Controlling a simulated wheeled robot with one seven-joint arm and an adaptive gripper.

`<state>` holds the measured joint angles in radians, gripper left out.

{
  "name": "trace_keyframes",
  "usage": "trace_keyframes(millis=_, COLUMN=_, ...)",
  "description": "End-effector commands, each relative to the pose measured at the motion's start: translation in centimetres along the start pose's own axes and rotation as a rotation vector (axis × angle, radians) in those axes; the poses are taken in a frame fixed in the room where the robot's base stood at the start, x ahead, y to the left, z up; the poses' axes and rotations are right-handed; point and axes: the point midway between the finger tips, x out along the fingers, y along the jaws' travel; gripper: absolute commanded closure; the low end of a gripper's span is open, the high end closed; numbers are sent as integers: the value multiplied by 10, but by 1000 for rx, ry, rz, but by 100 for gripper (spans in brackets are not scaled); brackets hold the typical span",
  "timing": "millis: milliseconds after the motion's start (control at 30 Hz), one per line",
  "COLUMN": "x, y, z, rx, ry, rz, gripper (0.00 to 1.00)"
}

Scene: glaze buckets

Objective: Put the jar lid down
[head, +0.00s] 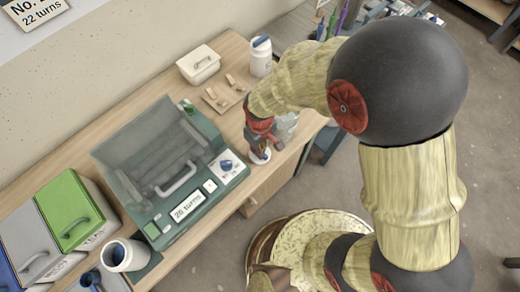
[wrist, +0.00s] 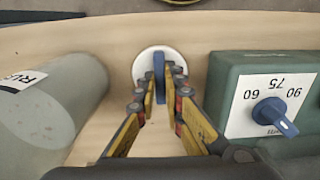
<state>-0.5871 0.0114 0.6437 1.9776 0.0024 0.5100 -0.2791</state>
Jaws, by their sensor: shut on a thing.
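The jar lid (wrist: 145,66) is a white disc with an upright blue grip in the middle; it also shows in the head view (head: 260,158) near the table's front edge. My gripper (wrist: 161,92) has its fingers on both sides of the blue grip and is shut on it. In the head view my gripper (head: 260,143) points down over the wooden table (head: 235,228). The lid looks flat and close to the table top, but I cannot tell whether it touches. A grey jar (wrist: 50,112) with a white label lies to the left in the wrist view.
Behind are a peg board (head: 224,97), a white box (head: 198,64) and a white jar (head: 260,64). Colored bins (head: 65,212) and an open white container (head: 127,254) are at lower left.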

Motion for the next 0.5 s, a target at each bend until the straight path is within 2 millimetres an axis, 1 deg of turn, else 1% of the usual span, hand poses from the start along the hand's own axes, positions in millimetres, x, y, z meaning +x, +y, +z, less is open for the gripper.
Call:
trace_keyframes(millis=233, x=-1, y=0, z=-1, rx=0, ry=2, rz=1, gripper=100)
trace_keyframes(millis=367, x=3, y=0, z=-1, rx=0, ry=2, rz=0, gripper=100)
trace_keyframes(millis=400, x=3, y=0, z=-1, rx=0, ry=2, rz=1, gripper=88)
trace_keyframes(millis=500, x=2, y=0, z=-1, rx=0, ry=2, rz=0, gripper=82)
